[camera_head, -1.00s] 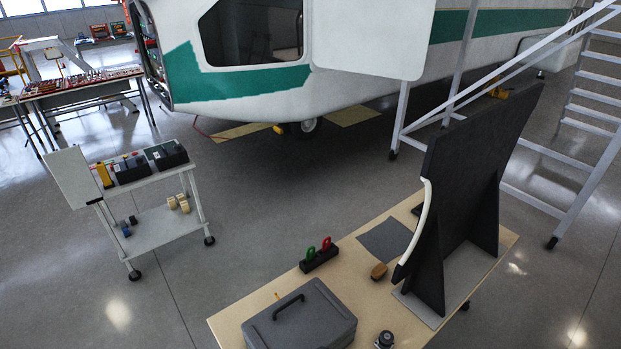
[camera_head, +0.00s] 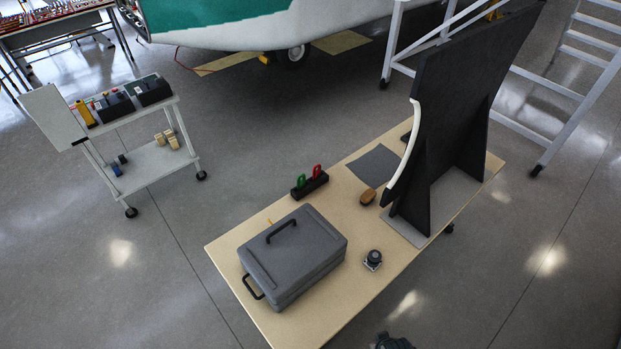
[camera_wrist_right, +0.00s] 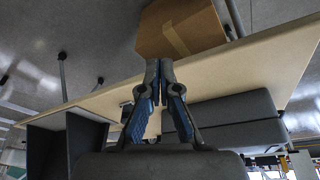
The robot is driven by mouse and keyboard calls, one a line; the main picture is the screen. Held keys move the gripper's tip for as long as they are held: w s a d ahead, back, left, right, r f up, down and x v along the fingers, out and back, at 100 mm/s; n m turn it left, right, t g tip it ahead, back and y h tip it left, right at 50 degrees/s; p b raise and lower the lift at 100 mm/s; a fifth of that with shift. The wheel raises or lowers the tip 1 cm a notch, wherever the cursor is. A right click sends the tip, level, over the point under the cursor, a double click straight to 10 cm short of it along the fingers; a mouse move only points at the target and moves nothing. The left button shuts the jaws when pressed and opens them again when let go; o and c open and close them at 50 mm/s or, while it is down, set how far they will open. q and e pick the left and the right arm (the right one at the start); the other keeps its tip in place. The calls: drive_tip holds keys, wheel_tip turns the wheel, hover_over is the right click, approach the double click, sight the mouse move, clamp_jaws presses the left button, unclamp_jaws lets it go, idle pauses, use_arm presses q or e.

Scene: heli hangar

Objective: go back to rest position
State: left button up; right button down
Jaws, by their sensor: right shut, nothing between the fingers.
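My right gripper (camera_wrist_right: 160,68) is in the right wrist view, with its two blue-padded fingers together and nothing between them. It is in front of the wooden table (camera_wrist_right: 245,78), whose edge slants behind the fingers. A dark piece at the bottom edge of the head view (camera_head: 392,342) looks like part of my right arm, mostly cut off. My left gripper is in neither view.
The wooden table (camera_head: 232,243) bears a grey case (camera_head: 295,250), a black upright panel (camera_head: 455,100), a black holder with green and red handles (camera_head: 310,186), a brush (camera_head: 368,196) and a small round device (camera_head: 373,259). A white cart (camera_head: 150,160) stands left. A cardboard box (camera_wrist_right: 180,30) shows in the wrist view.

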drive_tip(key=s+f+g+b, duration=0.1)
drive_tip(key=s+f, duration=0.2)
drive_tip(key=f, duration=1)
drive_tip(key=s+f+b, duration=0.1)
drive_tip(key=s+f, duration=0.1)
drive_tip(key=f, duration=1.1)
drive_tip(key=s+d+f, duration=0.1)
drive_tip(key=s+f, duration=0.5)
drive_tip(key=s, duration=0.2)
drive_tip(key=s+d+f+g+b, duration=0.1)
drive_tip(key=s+d+f, duration=0.1)
drive_tip(key=s+f, duration=0.5)
drive_tip(key=shift+s+d+b, duration=0.25)
drive_tip(key=shift+s+b, duration=0.05)
drive_tip(key=shift+s, duration=0.1)
drive_tip(key=shift+f, duration=0.1)
drive_tip(key=shift+s+a, duration=0.1)
drive_tip(key=shift+a, duration=0.05)
